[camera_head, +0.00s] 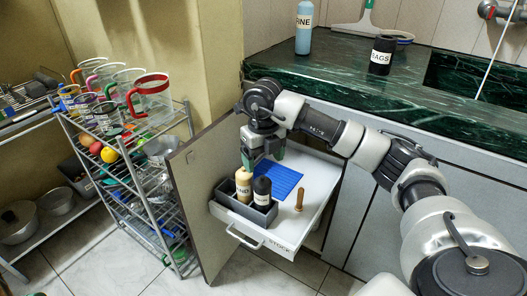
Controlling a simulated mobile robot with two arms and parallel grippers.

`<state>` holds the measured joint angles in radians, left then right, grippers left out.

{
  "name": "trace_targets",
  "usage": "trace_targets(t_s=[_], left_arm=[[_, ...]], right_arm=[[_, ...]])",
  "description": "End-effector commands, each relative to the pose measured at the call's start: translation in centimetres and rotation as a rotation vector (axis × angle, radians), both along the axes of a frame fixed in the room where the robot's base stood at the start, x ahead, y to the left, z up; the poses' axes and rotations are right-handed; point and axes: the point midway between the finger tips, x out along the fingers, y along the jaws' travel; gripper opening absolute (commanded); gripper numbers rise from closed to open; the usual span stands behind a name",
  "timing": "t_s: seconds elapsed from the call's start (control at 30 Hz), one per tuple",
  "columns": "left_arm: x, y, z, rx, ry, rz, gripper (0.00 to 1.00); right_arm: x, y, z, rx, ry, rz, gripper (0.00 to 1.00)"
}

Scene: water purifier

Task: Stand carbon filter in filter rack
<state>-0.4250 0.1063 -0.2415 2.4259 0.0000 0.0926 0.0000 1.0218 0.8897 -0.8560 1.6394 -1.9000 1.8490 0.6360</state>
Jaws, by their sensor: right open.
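The dark grey filter rack (231,203) sits at the front left of an open white drawer. A black cylinder with a white label, which looks like the carbon filter (262,188), stands upright in the right part of the rack. A beige cylinder labelled as sand (243,184) stands upright in its left part. My right gripper (262,159) is open and points down just above and behind the two filters, apart from the black one. Whether a finger touches the beige one is hard to tell. The lower ends of both filters are hidden by the rack. My left gripper is not in view.
A blue ribbed mat (283,182) and a brown wooden-handled tool (299,199) lie in the drawer (318,180). An open cabinet door (200,180) stands close on the left. A wire rack with mugs (150,98) is beyond it. The green counter (350,70) rises behind.

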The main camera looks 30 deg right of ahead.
Motion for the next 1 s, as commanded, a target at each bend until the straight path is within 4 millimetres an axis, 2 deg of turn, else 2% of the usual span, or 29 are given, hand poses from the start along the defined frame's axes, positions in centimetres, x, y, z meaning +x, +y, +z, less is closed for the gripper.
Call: trace_targets(t_s=[0.1, 0.17, 0.27, 0.37, 0.4, 0.43, 0.5, 0.57, 0.6, 0.7, 0.77, 0.8, 0.9, 1.0], left_arm=[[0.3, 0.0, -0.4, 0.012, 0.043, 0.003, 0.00], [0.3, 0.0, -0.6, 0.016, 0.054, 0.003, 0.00], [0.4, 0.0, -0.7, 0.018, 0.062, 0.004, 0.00], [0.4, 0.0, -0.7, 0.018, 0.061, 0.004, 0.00], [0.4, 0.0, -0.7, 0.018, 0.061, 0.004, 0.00], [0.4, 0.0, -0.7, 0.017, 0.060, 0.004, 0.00], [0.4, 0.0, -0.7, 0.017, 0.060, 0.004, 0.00], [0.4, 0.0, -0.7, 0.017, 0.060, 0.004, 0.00], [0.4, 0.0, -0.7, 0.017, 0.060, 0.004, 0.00], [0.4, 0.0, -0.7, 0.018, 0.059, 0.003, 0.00], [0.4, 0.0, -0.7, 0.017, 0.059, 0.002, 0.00], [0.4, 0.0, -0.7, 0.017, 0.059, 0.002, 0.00], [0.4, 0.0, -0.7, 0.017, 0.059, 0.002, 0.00], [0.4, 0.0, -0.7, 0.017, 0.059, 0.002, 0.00]], right_arm=[[0.0, 0.1, 0.5, 0.004, 0.001, 0.004, 0.77], [-0.2, 1.0, 0.2, 0.030, 0.003, 0.024, 0.77], [-1.1, 5.0, -1.5, 0.168, 0.015, 0.116, 0.77], [-3.8, 12.4, -3.6, 0.457, 0.036, 0.254, 0.77], [-5.5, 16.0, -3.9, 0.615, 0.046, 0.306, 0.77], [-7.0, 18.7, -3.8, 0.749, 0.053, 0.338, 0.77], [-10.6, 24.3, -2.1, 1.085, 0.067, 0.365, 0.77], [-13.1, 27.4, 0.4, 1.367, 0.075, 0.331, 0.77], [-14.4, 28.7, 2.4, 1.549, 0.079, 0.281, 0.77], [-16.2, 29.5, 7.1, 1.964, 0.086, 0.053, 0.77], [-16.2, 28.4, 9.2, 2.173, 0.092, -0.148, 0.77], [-16.0, 27.2, 10.1, 2.291, 0.098, -0.304, 0.77], [-15.2, 23.8, 10.5, 2.486, 0.122, -0.724, 0.77], [-14.7, 20.8, 9.0, 2.553, 0.164, -1.106, 0.77]])
